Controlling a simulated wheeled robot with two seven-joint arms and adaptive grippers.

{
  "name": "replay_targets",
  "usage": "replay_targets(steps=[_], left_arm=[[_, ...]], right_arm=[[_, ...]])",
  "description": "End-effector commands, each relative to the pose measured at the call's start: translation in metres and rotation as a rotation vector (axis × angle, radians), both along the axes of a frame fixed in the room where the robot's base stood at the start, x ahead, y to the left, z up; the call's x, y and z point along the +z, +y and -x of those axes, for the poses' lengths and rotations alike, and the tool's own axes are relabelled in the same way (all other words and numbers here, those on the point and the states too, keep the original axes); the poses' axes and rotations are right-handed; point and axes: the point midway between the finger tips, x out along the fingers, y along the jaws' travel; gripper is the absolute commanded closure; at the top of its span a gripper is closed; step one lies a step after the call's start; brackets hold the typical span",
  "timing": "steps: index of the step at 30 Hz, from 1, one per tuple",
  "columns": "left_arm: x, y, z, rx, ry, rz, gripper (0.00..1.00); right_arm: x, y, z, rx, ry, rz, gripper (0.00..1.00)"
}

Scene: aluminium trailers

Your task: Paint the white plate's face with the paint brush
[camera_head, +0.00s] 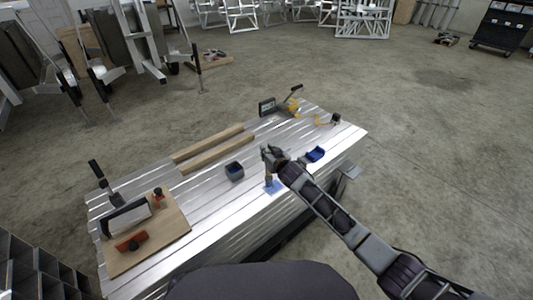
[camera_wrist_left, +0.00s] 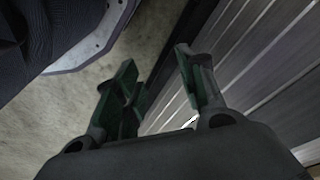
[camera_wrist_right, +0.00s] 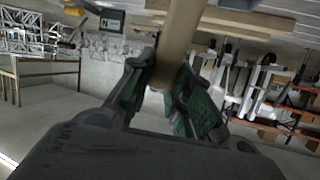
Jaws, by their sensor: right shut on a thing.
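My right gripper (camera_head: 270,156) is above the front right part of the slatted metal table. In the right wrist view, its fingers (camera_wrist_right: 172,90) are shut on a flat wooden piece, which looks like the paint brush's handle (camera_wrist_right: 180,38). Below the gripper in the head view, the brush (camera_head: 268,173) points down towards a small light-blue patch (camera_head: 273,187). I cannot tell whether this patch is bristles or a painted surface. A white-edged upright plate (camera_head: 125,217) stands on a wooden board at the left. My left gripper (camera_wrist_left: 160,90) is open and empty beside the table edge.
The metal table (camera_head: 222,205) bears a wooden board (camera_head: 172,222) with orange-and-dark tools, two wooden strips (camera_head: 210,145), a dark open box (camera_head: 234,171) and a blue tray (camera_head: 315,154). A dark-screened device (camera_head: 267,107) and yellow clamps stand at the back.

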Motion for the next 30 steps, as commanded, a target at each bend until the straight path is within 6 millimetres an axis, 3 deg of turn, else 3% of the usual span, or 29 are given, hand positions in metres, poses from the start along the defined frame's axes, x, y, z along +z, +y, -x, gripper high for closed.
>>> replay_targets(steps=[21, 30], left_arm=[[-0.061, 0.016, 0.006, 0.011, -0.028, -0.021, 0.60], [-0.073, 0.019, 0.009, 0.012, -0.035, -0.025, 0.60]], right_arm=[[0.022, -0.004, -0.004, -0.002, -0.001, 0.000, 1.00], [0.025, -0.005, -0.005, -0.002, -0.001, 0.000, 1.00]])
